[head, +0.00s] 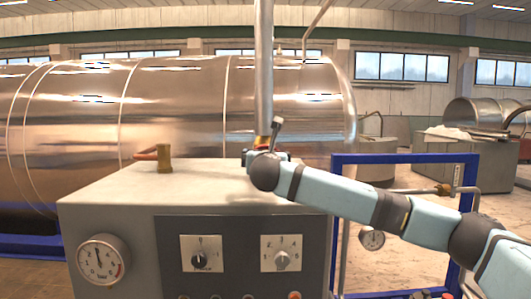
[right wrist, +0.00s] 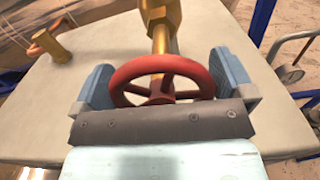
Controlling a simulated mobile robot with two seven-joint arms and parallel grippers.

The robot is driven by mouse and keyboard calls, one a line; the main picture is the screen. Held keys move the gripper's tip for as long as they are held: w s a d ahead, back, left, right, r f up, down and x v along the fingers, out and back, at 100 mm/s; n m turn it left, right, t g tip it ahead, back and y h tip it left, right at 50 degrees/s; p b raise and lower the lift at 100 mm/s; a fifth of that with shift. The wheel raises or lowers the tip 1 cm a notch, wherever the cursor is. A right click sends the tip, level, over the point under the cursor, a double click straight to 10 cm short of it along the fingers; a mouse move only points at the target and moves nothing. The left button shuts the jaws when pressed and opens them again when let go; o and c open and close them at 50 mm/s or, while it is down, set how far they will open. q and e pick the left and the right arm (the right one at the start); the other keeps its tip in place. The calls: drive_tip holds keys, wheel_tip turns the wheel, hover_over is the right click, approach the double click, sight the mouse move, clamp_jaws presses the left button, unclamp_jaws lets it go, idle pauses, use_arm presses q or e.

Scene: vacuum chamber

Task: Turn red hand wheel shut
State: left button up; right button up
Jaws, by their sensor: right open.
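The red hand wheel (right wrist: 128,72) sits on a brass valve stem (right wrist: 163,38) in the right wrist view. My right gripper (right wrist: 162,66) is open, with one grey-blue finger on each side of the wheel. A narrow gap seems to show between each finger and the rim, but contact is hard to judge. The near part of the wheel is close to the gripper's dark palm plate. In the head view my right gripper (head: 267,150) is at the foot of the upright pipe, and the wheel is mostly hidden behind my arm. My left gripper is out of view.
A grey control box (head: 120,195) carries the pipe (head: 264,75) and a second brass valve (head: 164,158) with an orange-red handle at left. A large metal chamber (head: 180,105) stands behind. A blue frame (head: 400,158) is at right.

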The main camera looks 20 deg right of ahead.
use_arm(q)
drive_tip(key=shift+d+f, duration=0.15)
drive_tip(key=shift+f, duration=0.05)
use_arm(e)
drive_tip(key=shift+w+d, duration=0.15)
drive_tip(key=shift+w, duration=0.3)
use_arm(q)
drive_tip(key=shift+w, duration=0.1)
use_arm(e)
drive_tip(key=shift+c, duration=0.2)
drive_tip(key=c, duration=0.5)
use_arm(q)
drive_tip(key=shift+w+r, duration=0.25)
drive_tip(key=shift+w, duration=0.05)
